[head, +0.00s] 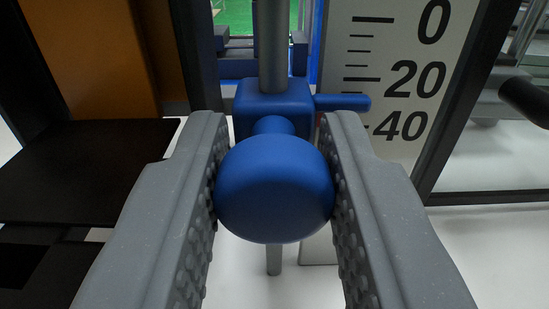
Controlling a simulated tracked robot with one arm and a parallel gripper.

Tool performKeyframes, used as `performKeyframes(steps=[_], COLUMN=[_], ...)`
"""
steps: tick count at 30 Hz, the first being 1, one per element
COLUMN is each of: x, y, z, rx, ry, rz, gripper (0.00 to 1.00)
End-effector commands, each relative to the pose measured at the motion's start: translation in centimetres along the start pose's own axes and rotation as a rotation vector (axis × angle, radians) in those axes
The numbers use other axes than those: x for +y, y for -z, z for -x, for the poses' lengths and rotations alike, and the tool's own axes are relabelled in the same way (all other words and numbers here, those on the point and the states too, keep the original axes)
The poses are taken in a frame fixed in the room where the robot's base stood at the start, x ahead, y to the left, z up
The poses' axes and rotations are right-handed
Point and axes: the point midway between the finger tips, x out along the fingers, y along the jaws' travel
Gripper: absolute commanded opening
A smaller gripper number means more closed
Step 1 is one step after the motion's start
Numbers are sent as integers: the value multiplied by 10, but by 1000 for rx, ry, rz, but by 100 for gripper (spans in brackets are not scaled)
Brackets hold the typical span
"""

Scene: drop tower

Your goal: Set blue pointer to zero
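The blue pointer (343,103) sticks out to the right from a blue slider block (262,98) on a vertical grey rod (272,45). The 0 is higher up the scale. A round blue knob (275,190) projects from the block toward me. My gripper (272,165) has one grey finger on each side of the knob, and both bumpy inner pads touch or nearly touch it. The knob hides the lower part of the block.
An orange panel (90,55) and a black flat surface (85,170) stand at the left. A dark frame post (470,95) runs beside the scale at the right. A black rounded bar (525,98) juts in at the right edge. The white floor (490,240) is clear at lower right.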

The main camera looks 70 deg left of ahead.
Motion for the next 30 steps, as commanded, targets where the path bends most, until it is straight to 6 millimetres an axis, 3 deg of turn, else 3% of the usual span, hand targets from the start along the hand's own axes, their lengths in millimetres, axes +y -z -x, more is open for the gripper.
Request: performKeyframes(steps=[5,12,21,22,24,30], x=[-4,-5,-6,-6,-6,-4], y=[7,31,32,32,33,31], z=[-1,-2,-2,-2,-2,-2], rx=[-3,-2,3,3,3,1], ry=[10,14,16,16,15,11], rz=[0,2,3,3,3,1], gripper=[0,0,0,29,46,46])
